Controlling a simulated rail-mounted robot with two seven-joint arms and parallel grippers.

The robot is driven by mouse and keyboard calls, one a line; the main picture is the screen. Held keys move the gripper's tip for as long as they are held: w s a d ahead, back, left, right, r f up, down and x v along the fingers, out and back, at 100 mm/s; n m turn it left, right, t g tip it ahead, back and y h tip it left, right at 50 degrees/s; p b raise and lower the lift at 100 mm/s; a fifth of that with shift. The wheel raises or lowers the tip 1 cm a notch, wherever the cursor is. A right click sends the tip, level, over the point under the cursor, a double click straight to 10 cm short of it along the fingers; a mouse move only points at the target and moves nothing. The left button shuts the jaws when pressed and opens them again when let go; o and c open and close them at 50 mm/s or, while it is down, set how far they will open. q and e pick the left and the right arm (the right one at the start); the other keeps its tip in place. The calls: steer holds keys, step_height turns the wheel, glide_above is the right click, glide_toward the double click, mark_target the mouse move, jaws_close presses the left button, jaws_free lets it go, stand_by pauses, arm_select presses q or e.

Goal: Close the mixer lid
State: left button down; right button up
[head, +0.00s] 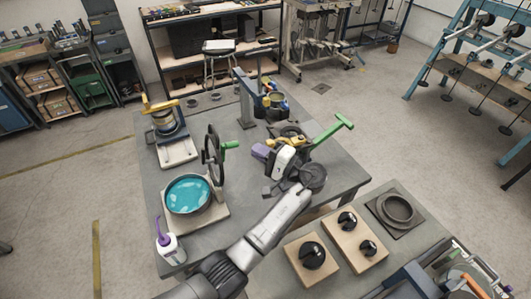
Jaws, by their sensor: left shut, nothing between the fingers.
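The mixer is most likely the round pan (188,194) filled with teal liquid, on a pale base at the left of the grey table. Its lid (213,156) looks like a dark spoked ring, standing upright at the pan's back right edge, so the pan is open. A green handle (231,145) sticks out to the right of the lid. My left gripper (270,189) is shut and empty, right of the pan and apart from the lid and handle. Its fingers are small and dark in the picture. My right gripper is not in view.
A white cup-like device with a purple lever (165,239) stands in front of the pan. A yellow-handled press (168,125) stands behind it. A device with a long green lever (331,132) stands behind my left wrist. Wooden blocks with black knobs (312,256) are at lower right.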

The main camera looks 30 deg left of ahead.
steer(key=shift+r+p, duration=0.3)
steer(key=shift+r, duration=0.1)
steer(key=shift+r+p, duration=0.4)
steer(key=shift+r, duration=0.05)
arm_select(q)
steer(key=s+a+r, duration=0.1)
steer(key=s+a, duration=0.1)
steer(key=a, duration=0.6)
steer(key=shift+s, duration=0.25)
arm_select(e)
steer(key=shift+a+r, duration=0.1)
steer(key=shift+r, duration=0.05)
arm_select(q)
steer(key=shift+a+r, duration=0.1)
